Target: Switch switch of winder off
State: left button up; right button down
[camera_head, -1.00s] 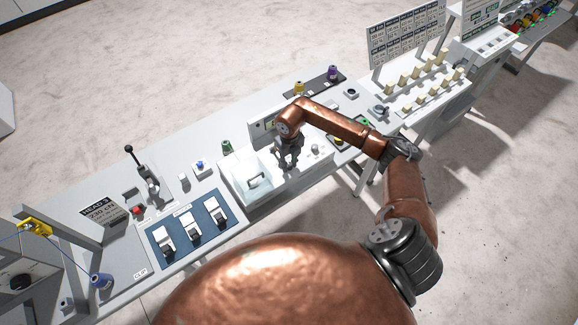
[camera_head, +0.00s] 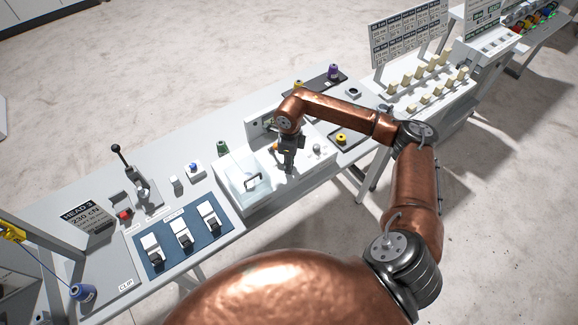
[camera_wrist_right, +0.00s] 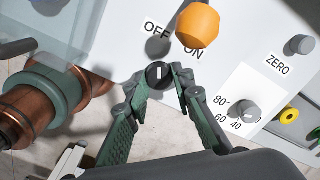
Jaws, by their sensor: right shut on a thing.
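The winder (camera_head: 250,208) is a white box with a clear cover at its left, in the middle of the bench in the head view. Its switch (camera_wrist_right: 158,73) is a small black knob with a white mark, below the printed words OFF and ON in the right wrist view. The white mark stands about upright in that picture, roughly in line with OFF. My right gripper (camera_wrist_right: 160,82) has its fingertips shut on this knob, one on each side. In the head view the right gripper (camera_head: 287,168) points down at the winder's top and hides the switch. My left gripper is not in view.
An orange knob (camera_wrist_right: 198,25) stands close beyond the switch. A grey dial (camera_wrist_right: 245,110) with numbers and a ZERO knob (camera_wrist_right: 301,44) are to the right. A blue panel with rockers (camera_head: 184,237) and a black-knobbed lever (camera_head: 117,149) are left of the winder.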

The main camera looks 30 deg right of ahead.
jog(key=shift+n, duration=0.3)
jog(key=c, duration=1.7)
grip_release()
jog(key=shift+o, duration=0.2)
notch_tip(320, 180, up, 12)
